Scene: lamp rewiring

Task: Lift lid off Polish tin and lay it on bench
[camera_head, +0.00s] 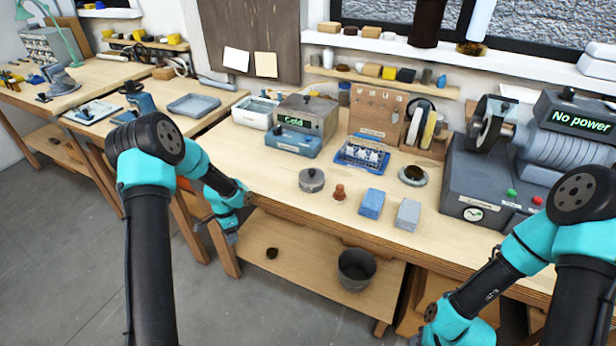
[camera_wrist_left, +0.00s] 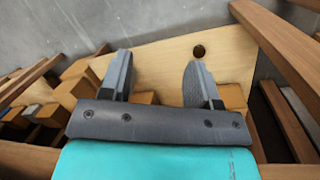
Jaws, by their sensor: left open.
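A round grey metal tin (camera_head: 312,180) with a small knobbed lid sits on the workbench (camera_head: 268,183), near its front edge; it looks like the polish tin, though I cannot read its label. The lid is on it. My left gripper (camera_head: 219,232) is at the bench's left front corner, lower than the bench top and apart from the tin. In the left wrist view my left gripper (camera_wrist_left: 159,68) is open and empty, over the lower shelf. The tin does not show there. My right arm comes in at the lower right, but its gripper is out of frame.
A red-brown knobbed piece (camera_head: 339,193), a blue block (camera_head: 372,203) and a grey block (camera_head: 408,214) stand right of the tin. A dark round dish (camera_head: 413,176) lies behind them. Bare bench lies left of the tin.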

